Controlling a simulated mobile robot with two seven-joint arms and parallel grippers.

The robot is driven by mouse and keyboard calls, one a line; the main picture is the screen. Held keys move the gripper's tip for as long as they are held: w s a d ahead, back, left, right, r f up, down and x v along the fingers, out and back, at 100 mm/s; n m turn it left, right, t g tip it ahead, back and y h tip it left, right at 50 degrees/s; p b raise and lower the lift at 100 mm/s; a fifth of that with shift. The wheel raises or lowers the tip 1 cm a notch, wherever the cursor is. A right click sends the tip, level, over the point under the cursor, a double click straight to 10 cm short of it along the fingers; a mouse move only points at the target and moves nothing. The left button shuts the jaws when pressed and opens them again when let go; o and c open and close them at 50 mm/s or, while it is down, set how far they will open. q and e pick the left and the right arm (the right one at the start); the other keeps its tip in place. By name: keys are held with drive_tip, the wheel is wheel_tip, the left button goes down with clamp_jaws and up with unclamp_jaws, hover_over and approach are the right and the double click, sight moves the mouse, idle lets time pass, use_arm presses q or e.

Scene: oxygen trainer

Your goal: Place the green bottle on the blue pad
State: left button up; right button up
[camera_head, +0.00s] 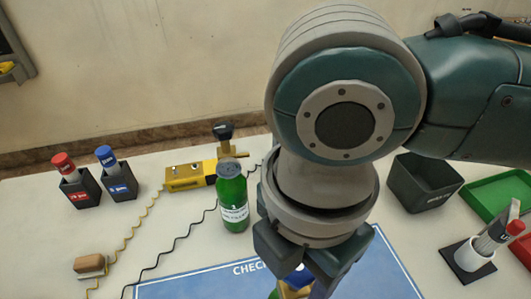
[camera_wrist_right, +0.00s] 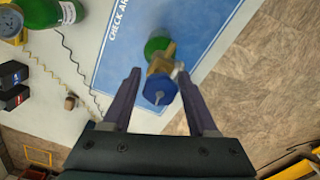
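A green bottle (camera_head: 233,198) with a grey cap and white label stands on the table behind the blue pad (camera_head: 190,288). It also shows at the top left of the right wrist view (camera_wrist_right: 40,12). A second green item (camera_wrist_right: 157,46), with a brass valve and blue knob, is over the pad's edge in the right wrist view; only bits of it show in the head view. My right gripper (camera_wrist_right: 158,76) points down at it, fingers spread on either side of the blue knob. Whether they touch it is unclear. My left gripper is not in view.
A yellow block (camera_head: 190,176) with a black knob stands behind the bottle. Red-topped and blue-topped markers in holders (camera_head: 80,190) are at left. A dark bin (camera_head: 425,182), green tray (camera_head: 495,196) and marker stand (camera_head: 468,262) are at right. Cords cross the left table.

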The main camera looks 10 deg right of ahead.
drive_tip(key=shift+o, duration=0.8)
